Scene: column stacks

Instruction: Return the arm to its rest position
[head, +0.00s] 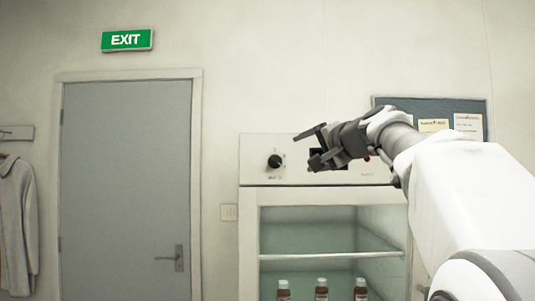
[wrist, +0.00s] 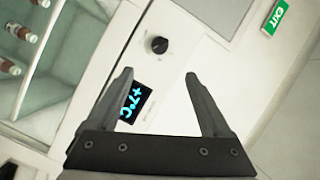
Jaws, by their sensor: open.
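My gripper (head: 313,147) is at the end of my white arm, which reaches in from the right in the head view. It is in front of the upper panel of a white cabinet. The gripper also shows in the wrist view (wrist: 157,88), with its two dark fingers spread apart and nothing between them but the panel behind. My arm hides part of the panel's right side and the cabinet's right edge.
The white cabinet (head: 249,240) has a black knob (head: 274,161), a display reading +7°C (wrist: 136,102), and a glass shelf (head: 330,256) above several brown bottles (head: 321,289). A grey door (head: 125,190), an exit sign (head: 127,40) and a noticeboard (head: 470,104) are around it.

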